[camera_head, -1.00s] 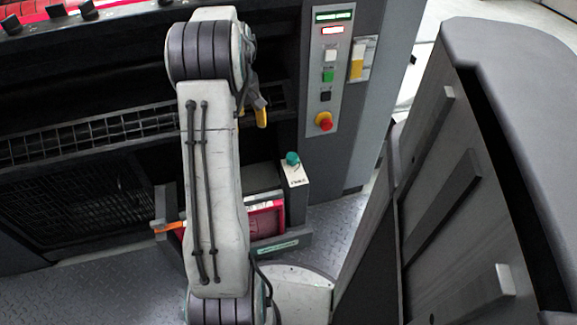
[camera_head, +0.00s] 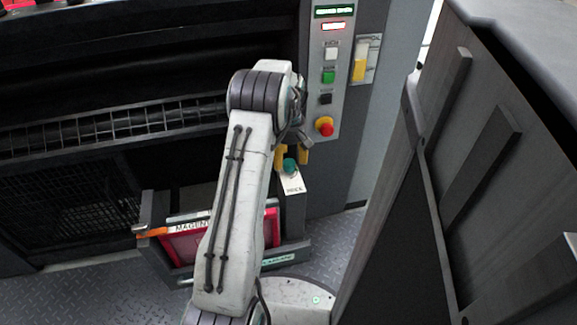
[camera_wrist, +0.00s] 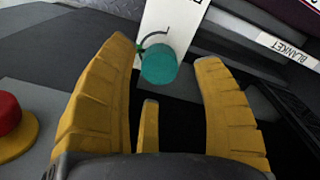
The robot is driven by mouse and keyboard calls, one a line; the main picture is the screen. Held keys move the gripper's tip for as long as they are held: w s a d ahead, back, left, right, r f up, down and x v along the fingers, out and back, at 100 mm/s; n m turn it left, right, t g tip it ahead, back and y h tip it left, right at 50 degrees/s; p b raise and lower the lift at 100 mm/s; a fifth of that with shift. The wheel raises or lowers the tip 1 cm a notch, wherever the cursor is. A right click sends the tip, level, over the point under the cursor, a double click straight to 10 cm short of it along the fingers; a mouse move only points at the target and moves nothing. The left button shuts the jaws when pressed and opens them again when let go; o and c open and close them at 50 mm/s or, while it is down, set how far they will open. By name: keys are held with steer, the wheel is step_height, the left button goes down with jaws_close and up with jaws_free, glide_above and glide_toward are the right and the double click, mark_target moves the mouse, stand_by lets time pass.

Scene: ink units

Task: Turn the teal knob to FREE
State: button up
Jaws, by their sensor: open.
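The teal knob (camera_head: 290,165) sits on a white label plate (camera_head: 292,184) on top of a dark post at the front of the machine. In the wrist view the teal knob (camera_wrist: 159,64) lies just beyond and between the yellow fingertips, on the white plate with a dark curved mark. My gripper (camera_wrist: 165,50) is open, with one finger on each side of the knob's line and nothing held. In the head view my gripper (camera_head: 293,156) is close to the knob, partly hidden by my arm. The plate's lettering is mostly cut off in the wrist view.
A red emergency button (camera_head: 324,126) on a yellow base is on the control panel; it also shows at the wrist view's left (camera_wrist: 8,113). A magenta tray unit (camera_head: 190,243) with an orange handle is left of the post. A grey cabinet (camera_head: 480,170) stands right.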

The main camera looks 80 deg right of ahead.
steer(key=shift+f+b, duration=0.35)
steer(key=shift+f, duration=0.9)
steer(key=shift+c, duration=0.3)
steer(key=c, duration=1.1)
